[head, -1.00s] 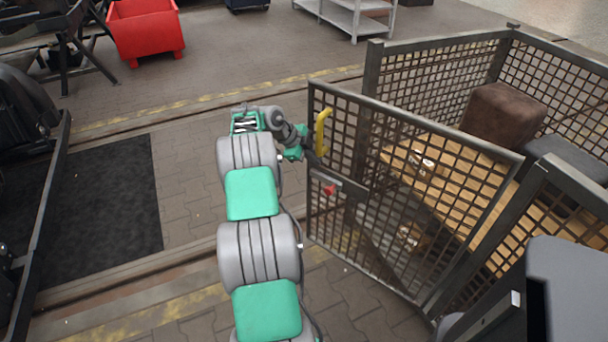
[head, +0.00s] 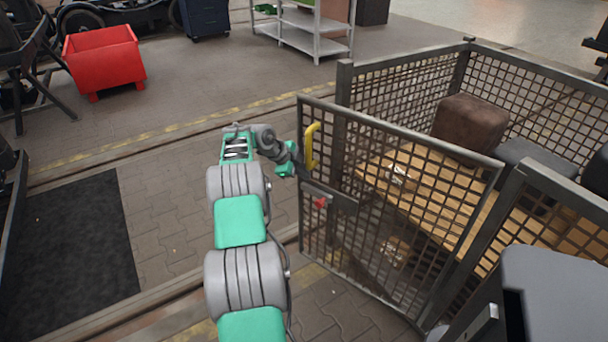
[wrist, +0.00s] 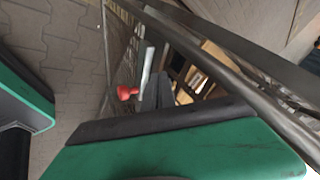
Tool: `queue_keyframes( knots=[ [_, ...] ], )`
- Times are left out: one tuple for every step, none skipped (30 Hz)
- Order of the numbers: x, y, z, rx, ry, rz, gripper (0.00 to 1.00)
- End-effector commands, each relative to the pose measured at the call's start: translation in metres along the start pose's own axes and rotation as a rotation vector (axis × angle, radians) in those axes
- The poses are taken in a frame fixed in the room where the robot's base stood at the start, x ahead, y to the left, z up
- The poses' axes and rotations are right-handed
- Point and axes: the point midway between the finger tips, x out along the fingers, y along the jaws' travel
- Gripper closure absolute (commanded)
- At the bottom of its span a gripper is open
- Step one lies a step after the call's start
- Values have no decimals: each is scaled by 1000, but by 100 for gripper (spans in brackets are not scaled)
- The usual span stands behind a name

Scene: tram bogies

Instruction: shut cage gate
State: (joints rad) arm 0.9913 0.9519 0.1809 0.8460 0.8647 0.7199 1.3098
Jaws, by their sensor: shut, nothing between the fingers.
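The cage gate (head: 395,215) is a dark metal mesh panel in the head view. Its left edge stands a little out from the cage's corner post (head: 342,125), so it is ajar. A yellow handle (head: 312,146) is on its upper left and a red knob (head: 320,202) on a latch plate below. The red knob also shows in the wrist view (wrist: 127,92). My gripper (head: 291,165) is shut and empty at the gate's left edge, beside the handle; whether it touches the gate is unclear.
The mesh cage holds a wooden pallet (head: 450,205) with a brown block (head: 470,122) and metal parts. A red bin (head: 104,58), a blue cabinet (head: 205,18) and a grey shelf (head: 302,30) stand behind. A black mat (head: 70,245) lies left on open paving.

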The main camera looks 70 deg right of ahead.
Motion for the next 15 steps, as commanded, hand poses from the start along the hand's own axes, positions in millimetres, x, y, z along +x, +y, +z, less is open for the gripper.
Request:
queue_keyframes(
  knots=[
    [1,7,3,0,-1,-1,100],
    [0,10,4,1,0,-1,100],
    [-2,17,5,2,0,0,100],
    [-5,21,6,2,0,-1,100],
    [-8,26,7,3,0,-1,100],
    [-15,29,6,4,0,-1,100],
    [-32,22,5,5,-2,-4,100],
    [-42,21,6,5,-1,-2,100],
    [-53,19,6,6,-1,-3,100],
    [-61,18,7,5,-1,-1,100],
    [-69,18,8,5,-1,0,100],
    [-78,16,9,6,0,-1,100],
    [-85,15,9,6,1,0,100],
    [-91,15,10,6,0,1,100],
    [-98,14,10,7,2,2,100]
  ],
)
